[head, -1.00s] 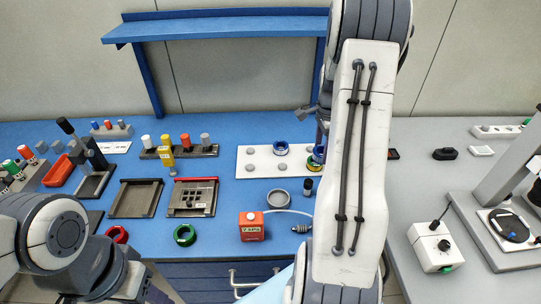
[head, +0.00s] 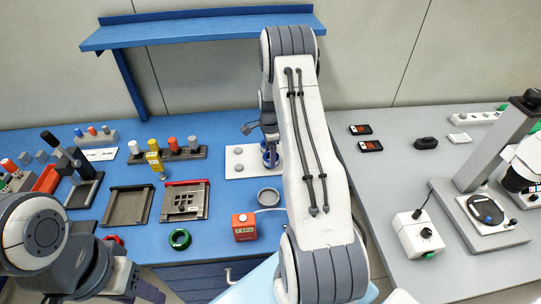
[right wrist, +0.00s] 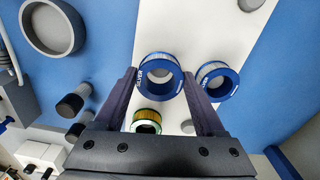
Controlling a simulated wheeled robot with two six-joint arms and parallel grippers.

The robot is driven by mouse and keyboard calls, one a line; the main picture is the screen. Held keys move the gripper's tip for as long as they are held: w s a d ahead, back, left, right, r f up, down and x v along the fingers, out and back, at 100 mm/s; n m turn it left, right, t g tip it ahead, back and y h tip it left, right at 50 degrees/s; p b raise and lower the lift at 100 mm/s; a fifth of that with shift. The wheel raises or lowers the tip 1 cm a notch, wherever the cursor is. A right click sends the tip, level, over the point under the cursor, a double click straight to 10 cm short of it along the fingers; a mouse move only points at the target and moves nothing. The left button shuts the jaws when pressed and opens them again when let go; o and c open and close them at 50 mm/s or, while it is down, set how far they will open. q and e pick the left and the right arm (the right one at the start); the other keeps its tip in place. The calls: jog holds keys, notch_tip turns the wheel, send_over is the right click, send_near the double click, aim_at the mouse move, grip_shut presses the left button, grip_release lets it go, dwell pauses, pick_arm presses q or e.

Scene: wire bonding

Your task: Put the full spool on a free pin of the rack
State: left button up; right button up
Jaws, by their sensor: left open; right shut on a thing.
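My right gripper (right wrist: 160,92) is shut on a blue-flanged spool (right wrist: 160,75) with pale winding, between its two fingertips. In the head view, the arm mostly hides this gripper; a blue spool (head: 271,158) shows beside it, but I cannot tell whether it is the held one. The white rack (head: 232,173) lies below, with bare grey pins on its left part. In the right wrist view, another blue spool (right wrist: 216,81) and a green-and-gold spool (right wrist: 147,121) are near the rack. My left gripper (head: 128,284) is open at the bottom left, partly out of frame.
Dark trays (head: 128,205) are to the left. A grey table with instruments (head: 415,236) is on the right.

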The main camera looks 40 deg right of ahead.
jog(key=shift+f, duration=0.75)
jog(key=shift+f, duration=0.1)
jog(key=shift+f, duration=0.15)
jog(key=o, duration=1.3)
jog(key=shift+r, duration=0.6)
notch_tip(320, 180, up, 11)
jog(key=b, duration=0.3)
jog(key=shift+r, duration=0.15)
